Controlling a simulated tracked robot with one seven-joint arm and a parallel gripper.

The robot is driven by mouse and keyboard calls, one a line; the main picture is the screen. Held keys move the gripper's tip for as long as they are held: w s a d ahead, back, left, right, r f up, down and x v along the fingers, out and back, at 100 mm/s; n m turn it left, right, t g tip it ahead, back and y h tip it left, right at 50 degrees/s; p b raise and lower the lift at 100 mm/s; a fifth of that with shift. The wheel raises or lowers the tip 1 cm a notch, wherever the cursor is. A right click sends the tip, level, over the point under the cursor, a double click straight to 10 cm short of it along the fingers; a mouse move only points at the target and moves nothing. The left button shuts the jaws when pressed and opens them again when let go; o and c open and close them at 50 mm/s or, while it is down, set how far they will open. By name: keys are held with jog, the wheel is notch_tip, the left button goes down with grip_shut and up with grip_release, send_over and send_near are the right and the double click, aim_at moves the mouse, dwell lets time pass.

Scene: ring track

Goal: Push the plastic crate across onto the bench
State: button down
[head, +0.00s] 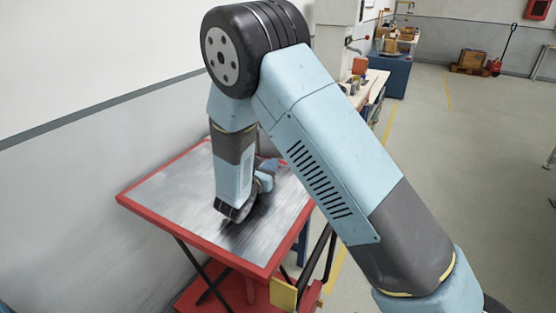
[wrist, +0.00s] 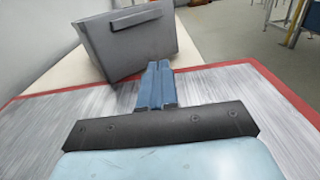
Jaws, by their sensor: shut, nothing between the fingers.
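The bench (wrist: 62,72) is the pale surface beyond the rim. My gripper (wrist: 160,66) is shut and empty, its blue fingers pointing at the crate's near side; contact is unclear. In the head view my arm hides the crate, and the bench (head: 374,84) shows only in part.
The lift table (head: 165,195) has a scuffed grey top and red rim, bare around my gripper. A pale wall (head: 90,150) runs along the left. Small items stand farther along the bench. Open floor (head: 450,150) lies to the right.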

jog(key=shift+s+a, duration=0.2)
jog(key=shift+s, duration=0.3)
